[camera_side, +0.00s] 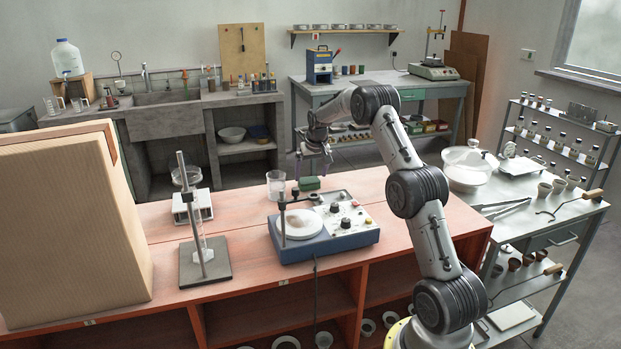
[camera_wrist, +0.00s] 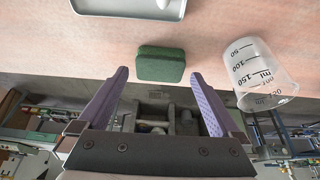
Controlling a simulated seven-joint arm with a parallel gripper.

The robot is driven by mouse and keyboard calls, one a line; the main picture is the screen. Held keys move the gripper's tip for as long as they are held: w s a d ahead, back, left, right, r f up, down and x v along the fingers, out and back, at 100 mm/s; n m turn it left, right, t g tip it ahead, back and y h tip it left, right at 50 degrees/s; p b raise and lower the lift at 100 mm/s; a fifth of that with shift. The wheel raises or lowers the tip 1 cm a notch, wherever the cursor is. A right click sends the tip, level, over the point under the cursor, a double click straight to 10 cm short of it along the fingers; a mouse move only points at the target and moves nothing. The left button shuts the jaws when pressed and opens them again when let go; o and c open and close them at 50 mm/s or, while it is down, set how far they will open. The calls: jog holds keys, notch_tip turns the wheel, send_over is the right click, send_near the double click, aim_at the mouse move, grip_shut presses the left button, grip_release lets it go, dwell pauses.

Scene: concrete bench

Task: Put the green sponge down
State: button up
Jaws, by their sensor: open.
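The green sponge (camera_side: 309,184) sits on the reddish bench top, behind the blue hotplate device and right of a clear beaker (camera_side: 275,184). In the wrist view the green sponge (camera_wrist: 161,64) lies on the bench surface near the edge, just beyond and between the fingertips. My gripper (camera_side: 315,160) is above the sponge in the side view. In the wrist view my gripper (camera_wrist: 161,80) has its two purple fingers wide apart, with nothing held between them. The sponge looks apart from both fingers.
The beaker (camera_wrist: 262,75) stands close to the right finger in the wrist view. The blue stirring device (camera_side: 325,225) is in front of the sponge. A stand with glassware (camera_side: 205,262) and a balance (camera_side: 192,206) are to the left. Bench right of the device is clear.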

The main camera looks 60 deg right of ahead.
jog(key=v, duration=1)
jog(key=s+a+r+n+t+y, duration=0.15)
jog(key=s+a+r, duration=0.3)
jog(key=a, duration=0.85)
jog(key=s+a+r+n, duration=0.3)
jog(key=a+r, duration=0.3)
jog(key=a, duration=0.7)
jog(key=s+a+f+n+y, duration=0.1)
jog(key=s+a+f+n, duration=0.1)
jog(key=s+a, duration=0.5)
jog(key=s+a+f+n+t, duration=0.1)
jog(key=s+a+f+n, duration=0.1)
jog(key=s+a, duration=0.5)
jog(key=s+f, duration=0.1)
jog(key=s, duration=0.4)
jog(key=shift+s+a+f+y, duration=0.2)
jog(key=shift+s+f+y, duration=0.1)
jog(key=shift+s+y, duration=0.05)
jog(key=shift+n, duration=0.25)
